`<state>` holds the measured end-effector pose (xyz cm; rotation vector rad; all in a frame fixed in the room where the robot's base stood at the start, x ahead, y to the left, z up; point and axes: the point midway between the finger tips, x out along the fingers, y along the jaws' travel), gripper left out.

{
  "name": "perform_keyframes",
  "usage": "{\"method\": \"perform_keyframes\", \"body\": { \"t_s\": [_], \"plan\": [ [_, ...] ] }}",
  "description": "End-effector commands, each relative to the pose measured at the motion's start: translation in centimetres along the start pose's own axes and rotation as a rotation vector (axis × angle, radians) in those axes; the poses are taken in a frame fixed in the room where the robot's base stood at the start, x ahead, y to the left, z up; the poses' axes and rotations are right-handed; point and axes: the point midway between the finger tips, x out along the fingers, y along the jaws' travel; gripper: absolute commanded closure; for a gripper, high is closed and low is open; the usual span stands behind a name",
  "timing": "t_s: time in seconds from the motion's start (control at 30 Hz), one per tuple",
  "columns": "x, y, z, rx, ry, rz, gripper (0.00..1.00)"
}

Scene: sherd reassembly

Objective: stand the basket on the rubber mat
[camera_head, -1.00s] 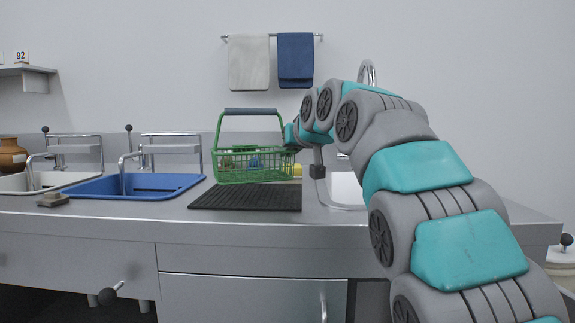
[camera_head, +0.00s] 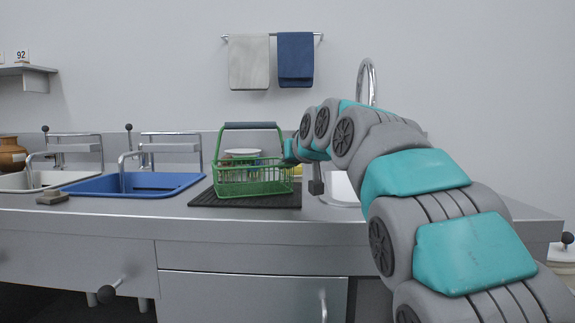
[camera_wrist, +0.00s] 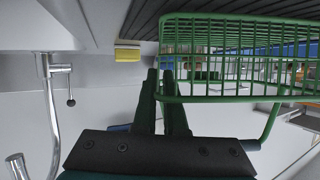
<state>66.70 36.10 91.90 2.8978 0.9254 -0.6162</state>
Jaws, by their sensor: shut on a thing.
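The green wire basket (camera_head: 253,183) with its dark handle raised is upright over the black ribbed rubber mat (camera_head: 205,199) in the head view. Its base lies within the mat's outline; whether it touches the mat I cannot tell. In the wrist view the basket (camera_wrist: 235,99) fills the upper right, with the mat (camera_wrist: 146,14) beyond it. My gripper (camera_wrist: 165,88) is shut on the basket's edge at its right side as the head view has it. In the head view the fingertips are hidden behind my arm and the basket.
A white bowl (camera_head: 242,152) shows through or above the basket; whether inside or behind, I cannot tell. A yellow block (camera_wrist: 127,53) lies beside the basket. The blue sink (camera_head: 135,186) is left of the mat, and a tap (camera_head: 368,80) stands behind my arm.

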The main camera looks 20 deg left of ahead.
Motion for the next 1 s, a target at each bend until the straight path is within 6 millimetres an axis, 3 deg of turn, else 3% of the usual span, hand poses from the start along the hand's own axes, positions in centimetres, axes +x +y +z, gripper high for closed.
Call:
{"method": "perform_keyframes", "body": {
  "t_s": [0.03,0.07,0.3,0.73,1.0],
  "plan": [
    [0.1,0.0,0.3,0.000,0.000,0.000,1.00],
    [0.1,0.0,0.1,0.000,0.000,0.000,0.88],
    [0.1,0.0,0.1,0.000,-0.001,0.000,0.61],
    [-0.3,0.0,-0.2,0.000,-0.001,0.000,0.61],
    [-3.1,-0.1,-0.2,0.001,0.000,0.000,0.61]
  ]
}}
